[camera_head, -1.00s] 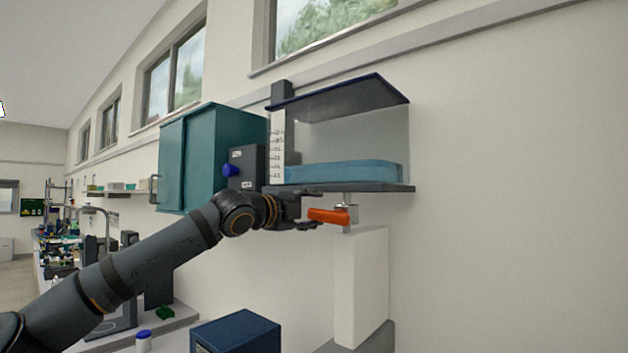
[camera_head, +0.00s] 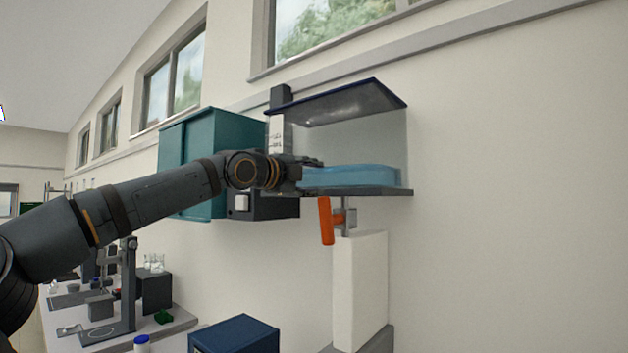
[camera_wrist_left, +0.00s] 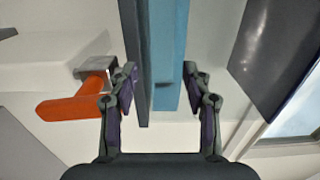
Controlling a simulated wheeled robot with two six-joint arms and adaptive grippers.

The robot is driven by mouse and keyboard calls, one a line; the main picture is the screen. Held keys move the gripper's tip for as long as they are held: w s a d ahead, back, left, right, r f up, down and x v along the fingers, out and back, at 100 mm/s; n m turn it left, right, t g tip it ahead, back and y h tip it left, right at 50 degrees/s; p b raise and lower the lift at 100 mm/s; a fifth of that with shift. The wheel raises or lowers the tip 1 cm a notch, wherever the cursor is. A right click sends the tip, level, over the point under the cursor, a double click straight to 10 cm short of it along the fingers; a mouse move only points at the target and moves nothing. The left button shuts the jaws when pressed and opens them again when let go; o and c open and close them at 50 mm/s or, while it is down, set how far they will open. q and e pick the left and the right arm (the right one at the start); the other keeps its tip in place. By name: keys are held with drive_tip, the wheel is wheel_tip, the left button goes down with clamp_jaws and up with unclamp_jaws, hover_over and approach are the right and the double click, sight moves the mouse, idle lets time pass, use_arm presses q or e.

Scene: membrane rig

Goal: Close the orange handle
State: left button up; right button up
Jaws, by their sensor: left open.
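The orange handle (camera_head: 326,221) hangs nearly straight down from a grey metal valve (camera_head: 349,216) under the clear tank. In the left wrist view the orange handle (camera_wrist_left: 75,106) lies to the left, outside the left finger. My left gripper (camera_head: 312,170) is open and stands above the handle, at the left end of the tank. In the wrist view the fingers of my left gripper (camera_wrist_left: 162,78) are apart, with the tank's dark base and blue water between or behind them. I see no contact with the handle. My right gripper is out of view.
The tank (camera_head: 370,138) holds blue water (camera_head: 352,177) and has a dark slanted lid (camera_head: 345,100). A white pillar (camera_head: 360,290) stands below the valve. A teal cabinet (camera_head: 225,130) is behind my arm. A blue box (camera_head: 235,335) sits low in front. The wall side at right is free.

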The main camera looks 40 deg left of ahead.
use_arm(q)
drive_tip(key=s+d+f+m+b, duration=0.1)
drive_tip(key=s+f+m+b, duration=0.1)
drive_tip(key=s+f+m, duration=0.4)
drive_tip(key=m, duration=1.1)
approach(322, 203)
drive_tip(key=shift+w, duration=0.7)
drive_tip(key=w+p, duration=0.2)
drive_tip(key=w, duration=0.1)
drive_tip(key=w+p, duration=0.2)
drive_tip(key=w, duration=0.1)
drive_tip(key=w+a+p, duration=0.1)
drive_tip(key=w+p, duration=0.1)
drive_tip(key=w, duration=0.1)
drive_tip(key=shift+w+a, duration=0.1)
drive_tip(key=shift+w+a+f+p, duration=0.1)
drive_tip(key=shift+w+p, duration=0.15)
drive_tip(key=shift+p, duration=0.15)
drive_tip(key=shift+c, duration=0.3)
drive_tip(key=c, duration=0.7)
clamp_jaws()
